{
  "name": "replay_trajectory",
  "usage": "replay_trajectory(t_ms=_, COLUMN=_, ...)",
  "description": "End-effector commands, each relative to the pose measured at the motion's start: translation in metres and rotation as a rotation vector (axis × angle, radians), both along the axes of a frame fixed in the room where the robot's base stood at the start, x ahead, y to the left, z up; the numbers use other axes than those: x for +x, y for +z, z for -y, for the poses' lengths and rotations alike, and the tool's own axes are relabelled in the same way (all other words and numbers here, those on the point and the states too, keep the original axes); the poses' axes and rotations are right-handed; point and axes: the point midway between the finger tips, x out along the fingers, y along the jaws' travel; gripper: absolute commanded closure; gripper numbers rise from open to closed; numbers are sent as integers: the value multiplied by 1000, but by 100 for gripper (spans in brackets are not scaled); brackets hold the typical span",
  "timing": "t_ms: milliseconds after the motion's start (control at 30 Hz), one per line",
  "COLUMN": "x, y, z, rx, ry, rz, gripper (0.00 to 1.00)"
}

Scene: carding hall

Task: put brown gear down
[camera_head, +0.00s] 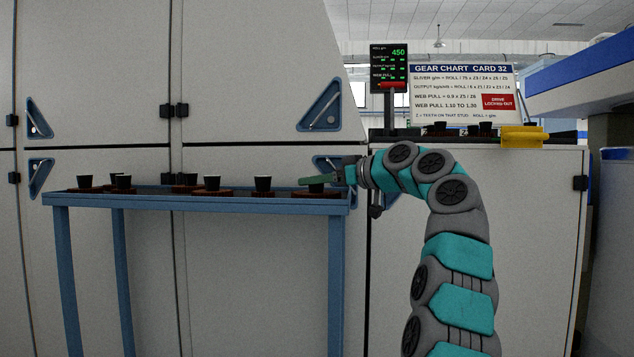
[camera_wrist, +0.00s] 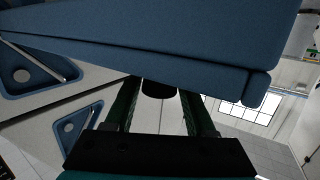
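A brown gear (camera_head: 316,194) with a black hub is at the right end of the blue stand (camera_head: 200,203), level with its top. My gripper (camera_head: 322,181) reaches in from the right at that hub. In the wrist view, my gripper (camera_wrist: 160,98) has its two dark fingers apart, with a black hub (camera_wrist: 158,90) between their tips. I cannot tell whether the fingers press on the hub or whether the gear bears on the stand. The blue stand (camera_wrist: 150,40) fills the upper part of the wrist view.
Several other brown gears with black hubs, such as one at the middle (camera_head: 212,192), stand along the blue stand. Big grey cabinet doors (camera_head: 260,100) rise behind it. A gear chart board (camera_head: 462,95) and a yellow block (camera_head: 524,136) are on the right-hand cabinet.

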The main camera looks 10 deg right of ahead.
Motion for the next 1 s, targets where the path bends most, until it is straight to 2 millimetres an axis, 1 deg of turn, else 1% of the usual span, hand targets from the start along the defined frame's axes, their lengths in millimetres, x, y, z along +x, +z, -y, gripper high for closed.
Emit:
replay_trajectory(t_ms=33, x=0, y=0, z=0, rx=0, ry=0, rz=0, gripper=38)
replay_trajectory(t_ms=200, x=0, y=0, z=0, rx=0, ry=0, rz=0, gripper=20)
replay_trajectory(t_ms=433, x=0, y=0, z=0, rx=0, ry=0, rz=-1, gripper=20)
replay_trajectory(t_ms=600, x=0, y=6, z=0, rx=-1, ry=0, rz=-1, gripper=20)
replay_trajectory(t_ms=633, x=-2, y=5, z=2, rx=0, ry=0, rz=0, gripper=20)
replay_trajectory(t_ms=767, x=-14, y=7, z=13, rx=2, ry=-2, rz=2, gripper=20)
replay_trajectory(t_ms=867, x=-26, y=9, z=24, rx=1, ry=0, rz=1, gripper=20)
replay_trajectory(t_ms=1000, x=-46, y=14, z=45, rx=2, ry=-3, rz=2, gripper=20)
